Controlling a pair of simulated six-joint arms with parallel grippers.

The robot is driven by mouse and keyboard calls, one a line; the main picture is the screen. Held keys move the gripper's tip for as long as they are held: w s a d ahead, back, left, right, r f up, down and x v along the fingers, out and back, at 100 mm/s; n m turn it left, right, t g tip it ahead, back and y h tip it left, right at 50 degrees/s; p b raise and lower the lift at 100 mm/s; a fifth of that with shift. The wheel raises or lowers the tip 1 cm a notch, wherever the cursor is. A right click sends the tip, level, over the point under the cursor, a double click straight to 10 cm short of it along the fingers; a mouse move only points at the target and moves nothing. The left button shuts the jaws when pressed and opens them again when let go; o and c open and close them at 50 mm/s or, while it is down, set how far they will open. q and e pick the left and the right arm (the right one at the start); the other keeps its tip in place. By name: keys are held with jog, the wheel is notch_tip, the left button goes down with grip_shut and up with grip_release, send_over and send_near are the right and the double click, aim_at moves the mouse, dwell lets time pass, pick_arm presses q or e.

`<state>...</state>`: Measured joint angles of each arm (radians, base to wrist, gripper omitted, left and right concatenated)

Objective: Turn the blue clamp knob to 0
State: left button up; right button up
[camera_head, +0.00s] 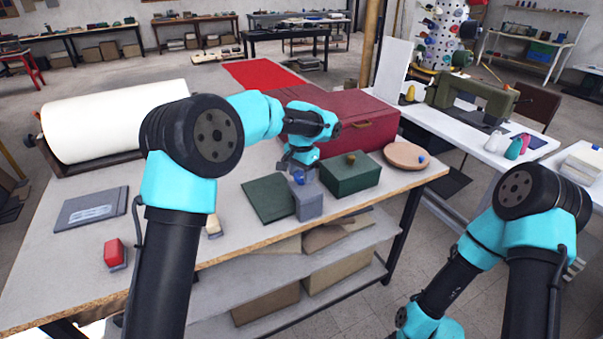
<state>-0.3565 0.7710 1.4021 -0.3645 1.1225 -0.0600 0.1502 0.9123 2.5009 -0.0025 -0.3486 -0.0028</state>
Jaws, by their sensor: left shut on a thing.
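The blue clamp knob (299,178) shows as a small blue spot on top of a grey block (309,204) near the front edge of the table. My left gripper (299,172) points down over the block and is shut on the knob. The fingers and wrist hide most of the knob, and no dial marks or numbers can be read. My right arm hangs low at the right, and its gripper is out of the frame.
A dark green plate (267,202) lies left of the block; a green box (350,176) and a round wooden board (406,156) stand to its right. A dark red case (345,122) is behind. A red-topped piece (114,253) and grey plate (91,208) lie left.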

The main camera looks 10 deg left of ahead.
aim_at(301, 174)
pick_arm(q)
jog(key=n, duration=0.4)
jog(key=shift+n, duration=0.3)
dwell(0.3)
jog(key=o, duration=0.9)
jog(key=shift+r, duration=0.1)
notch_tip(301, 174, up, 17)
jog(key=shift+r, duration=0.15)
